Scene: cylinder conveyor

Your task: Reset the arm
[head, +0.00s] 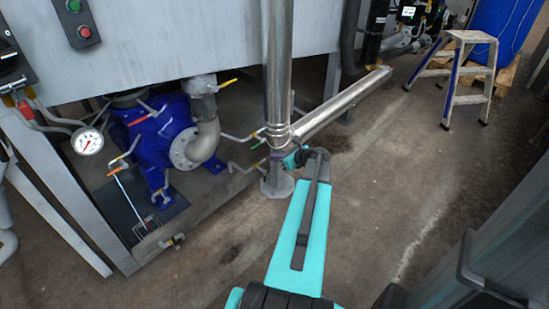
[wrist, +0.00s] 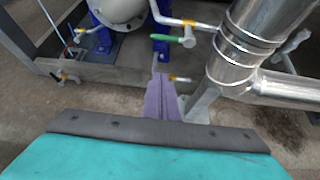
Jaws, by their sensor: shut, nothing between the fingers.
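My teal arm (head: 298,235) reaches forward from the bottom of the head view. Its end is beside the lower part of an upright steel pipe (head: 277,80). My gripper (head: 277,156) is small there and partly hidden by the wrist. In the wrist view its purple fingers (wrist: 161,96) are together and empty, pointing ahead. They appear just left of the steel pipe joint (wrist: 232,55); whether they touch anything is unclear.
A blue pump (head: 160,140), a pressure gauge (head: 87,141) and a green-handled valve (wrist: 180,39) stand at the left and ahead. A slanting steel pipe (head: 340,105) runs back right. A step ladder (head: 465,70) stands far right. Open floor (head: 385,185) lies right of my arm.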

